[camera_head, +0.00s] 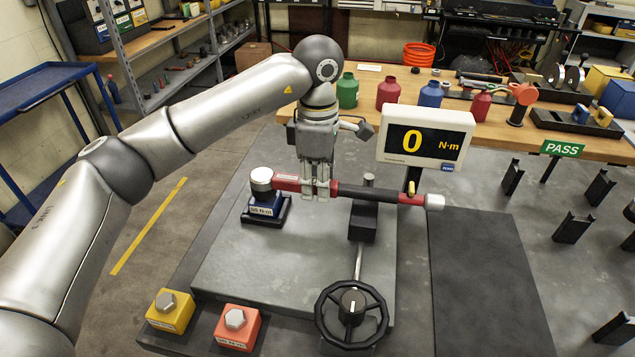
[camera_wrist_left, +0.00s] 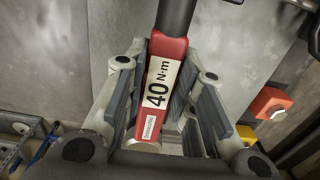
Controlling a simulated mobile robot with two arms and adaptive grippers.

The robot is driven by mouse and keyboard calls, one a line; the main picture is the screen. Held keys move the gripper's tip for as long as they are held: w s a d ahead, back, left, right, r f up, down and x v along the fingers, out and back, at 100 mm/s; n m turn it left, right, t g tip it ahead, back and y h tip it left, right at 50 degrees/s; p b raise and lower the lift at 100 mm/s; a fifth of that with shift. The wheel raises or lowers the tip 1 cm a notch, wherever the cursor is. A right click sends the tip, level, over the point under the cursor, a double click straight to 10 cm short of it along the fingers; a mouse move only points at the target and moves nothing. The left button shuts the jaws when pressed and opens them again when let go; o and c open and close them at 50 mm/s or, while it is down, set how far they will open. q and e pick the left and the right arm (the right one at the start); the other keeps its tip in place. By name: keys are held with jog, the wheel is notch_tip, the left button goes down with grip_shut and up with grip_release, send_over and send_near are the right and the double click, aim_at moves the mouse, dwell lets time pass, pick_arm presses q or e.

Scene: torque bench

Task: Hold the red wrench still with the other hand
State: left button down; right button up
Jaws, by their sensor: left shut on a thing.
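The red wrench (camera_head: 287,182) lies level across the bench fixture, with a black shaft and a light end cap at the right. Its left end sits over a small dark blue block (camera_head: 266,205). My left gripper (camera_head: 318,190) comes down from above and is shut on the red part of the wrench, left of its middle. In the left wrist view the red wrench (camera_wrist_left: 176,50) with its "40 N·m" label runs between the fingers of my left gripper (camera_wrist_left: 175,95). My right gripper is in neither view.
A display (camera_head: 425,137) reads 0 N·m behind the wrench. A black handwheel (camera_head: 352,312) stands in front. A yellow block (camera_head: 170,311) and a red block (camera_head: 238,327), each with a bolt head, sit at the front left. A dark mat (camera_head: 490,285) at right is bare.

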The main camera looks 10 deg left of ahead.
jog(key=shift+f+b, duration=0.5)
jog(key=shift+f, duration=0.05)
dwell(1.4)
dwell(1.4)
